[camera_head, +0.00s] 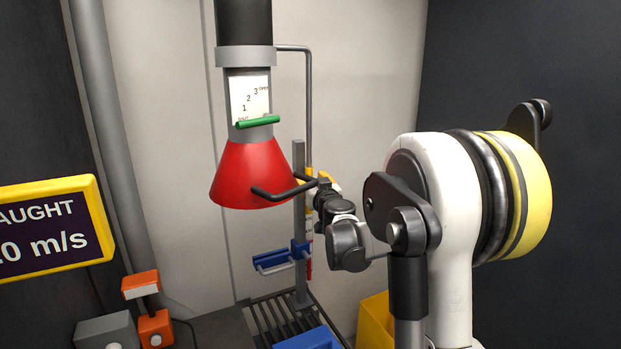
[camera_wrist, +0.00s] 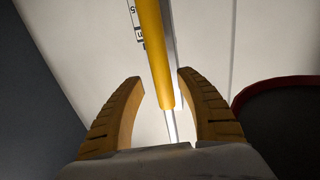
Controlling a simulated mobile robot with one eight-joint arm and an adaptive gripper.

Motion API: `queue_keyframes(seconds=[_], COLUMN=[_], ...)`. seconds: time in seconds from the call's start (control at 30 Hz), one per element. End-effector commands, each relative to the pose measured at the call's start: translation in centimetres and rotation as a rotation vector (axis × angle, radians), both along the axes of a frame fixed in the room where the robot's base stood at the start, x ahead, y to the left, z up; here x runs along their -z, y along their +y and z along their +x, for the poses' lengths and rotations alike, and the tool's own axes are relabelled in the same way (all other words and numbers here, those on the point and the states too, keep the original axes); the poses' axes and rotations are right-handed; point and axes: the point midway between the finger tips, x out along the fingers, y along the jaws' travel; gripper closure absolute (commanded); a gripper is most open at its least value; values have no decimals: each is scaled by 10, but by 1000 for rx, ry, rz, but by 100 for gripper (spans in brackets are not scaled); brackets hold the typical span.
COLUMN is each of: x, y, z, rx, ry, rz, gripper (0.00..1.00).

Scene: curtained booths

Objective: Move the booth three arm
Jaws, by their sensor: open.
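In the wrist view my gripper (camera_wrist: 160,76) is open, with a yellow rod (camera_wrist: 155,45) showing between the fingers; contact cannot be told. A dark red rimmed shape (camera_wrist: 285,115), likely the hood, is at right.
A grey upright post (camera_head: 299,215) with a blue clamp (camera_head: 275,260) stands behind the hood on a slatted bench (camera_head: 282,318). A yellow-framed display (camera_head: 50,228) reads m/s at left. An orange device (camera_head: 148,310) and yellow bin (camera_head: 374,322) sit low.

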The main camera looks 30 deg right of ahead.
Motion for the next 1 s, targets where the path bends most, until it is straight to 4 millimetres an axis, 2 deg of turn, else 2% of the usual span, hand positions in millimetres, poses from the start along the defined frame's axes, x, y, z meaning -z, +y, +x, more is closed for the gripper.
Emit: queue_keyframes(seconds=[0.3, 0.5, 0.67, 1.0], x=[0, 0, 0, 0], y=[22, 32, 35, 35], z=[-66, -96, -105, -105], rx=[1, 3, 3, 3], ry=[0, 0, 0, 0], rz=[0, 0, 0, 0], gripper=[57, 57, 57, 57])
